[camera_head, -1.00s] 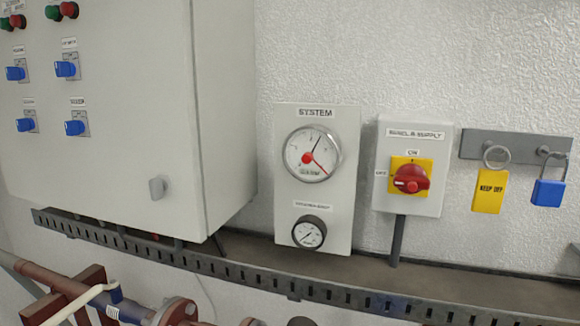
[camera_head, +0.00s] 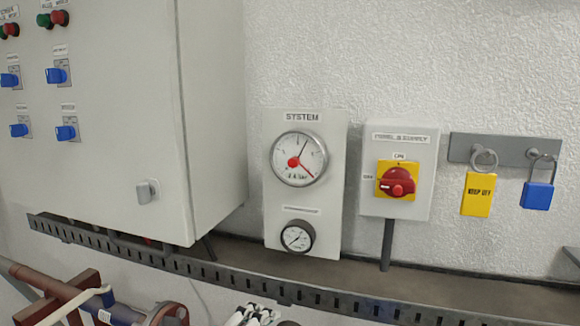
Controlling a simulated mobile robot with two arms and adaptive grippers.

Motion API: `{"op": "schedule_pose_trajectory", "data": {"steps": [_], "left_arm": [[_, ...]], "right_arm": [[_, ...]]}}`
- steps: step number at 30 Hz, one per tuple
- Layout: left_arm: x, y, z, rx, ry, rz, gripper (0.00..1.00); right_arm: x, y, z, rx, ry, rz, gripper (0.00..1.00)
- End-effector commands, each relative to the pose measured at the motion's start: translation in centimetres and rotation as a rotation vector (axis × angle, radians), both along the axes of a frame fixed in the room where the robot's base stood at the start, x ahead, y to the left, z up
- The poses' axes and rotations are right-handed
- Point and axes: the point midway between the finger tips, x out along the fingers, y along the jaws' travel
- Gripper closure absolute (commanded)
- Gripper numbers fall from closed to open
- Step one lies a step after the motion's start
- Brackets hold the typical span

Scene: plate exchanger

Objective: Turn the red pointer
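The red pointer (camera_head: 294,162) sits at the centre of the large round SYSTEM gauge (camera_head: 275,170). Its thin red needle points to the lower right, and a separate black needle points up and slightly right. The gauge is on a light grey plate on the wall, above a smaller black-rimmed gauge (camera_head: 297,237). A white and black gripper (camera_head: 254,315), seemingly my left one, just enters at the bottom edge, well below the gauges and touching neither. Only part of it shows, so its opening is unclear. My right gripper is not in view.
A grey cabinet (camera_head: 110,120) juts out on the left. A red rotary switch (camera_head: 397,182), a yellow tag (camera_head: 478,194) and a blue padlock (camera_head: 537,194) are to the right. A slotted rail (camera_head: 210,273) runs below, with pipes (camera_head: 60,290) at the lower left.

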Motion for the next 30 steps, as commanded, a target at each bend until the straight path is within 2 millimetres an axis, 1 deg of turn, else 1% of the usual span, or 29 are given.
{"op": "schedule_pose_trajectory", "data": {"steps": [1,3,5,6,8,9,12,15,19,23,26,29,30], "left_arm": [[0.2,-0.5,2.7,0.108,-0.11,-0.059,0.58],[0.2,-1.2,5.6,0.265,-0.24,-0.133,0.58],[0.0,-1.5,7.9,0.403,-0.349,-0.184,0.58],[-0.1,-1.7,9.4,0.497,-0.418,-0.211,0.58],[-0.4,-1.8,11.6,0.643,-0.518,-0.244,0.58],[-0.5,-1.7,12.9,0.741,-0.58,-0.26,0.58],[-1.0,-1.3,16.1,0.982,-0.715,-0.282,0.58],[-1.5,-0.7,18.7,1.188,-0.811,-0.282,0.58],[-2.0,0.1,20.9,1.373,-0.88,-0.271,0.58],[-2.1,0.4,21.9,1.456,-0.903,-0.265,0.58],[-1.6,0.3,22.2,1.469,-0.905,-0.265,0.58],[-0.4,-0.1,22.4,1.466,-0.901,-0.267,0.58],[0.3,-0.3,22.4,1.466,-0.9,-0.266,0.58]], "right_arm": [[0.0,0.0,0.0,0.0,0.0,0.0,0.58],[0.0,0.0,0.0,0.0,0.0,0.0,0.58],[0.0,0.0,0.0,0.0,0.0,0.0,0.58],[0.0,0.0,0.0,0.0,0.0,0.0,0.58],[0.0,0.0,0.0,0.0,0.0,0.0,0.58],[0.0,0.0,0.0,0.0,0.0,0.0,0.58],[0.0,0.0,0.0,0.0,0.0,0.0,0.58],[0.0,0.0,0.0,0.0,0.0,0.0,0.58],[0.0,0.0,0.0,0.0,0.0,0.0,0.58],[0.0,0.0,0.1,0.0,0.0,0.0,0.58],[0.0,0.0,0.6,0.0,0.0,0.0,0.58],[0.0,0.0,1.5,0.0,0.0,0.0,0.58],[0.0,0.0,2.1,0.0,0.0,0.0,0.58]]}}
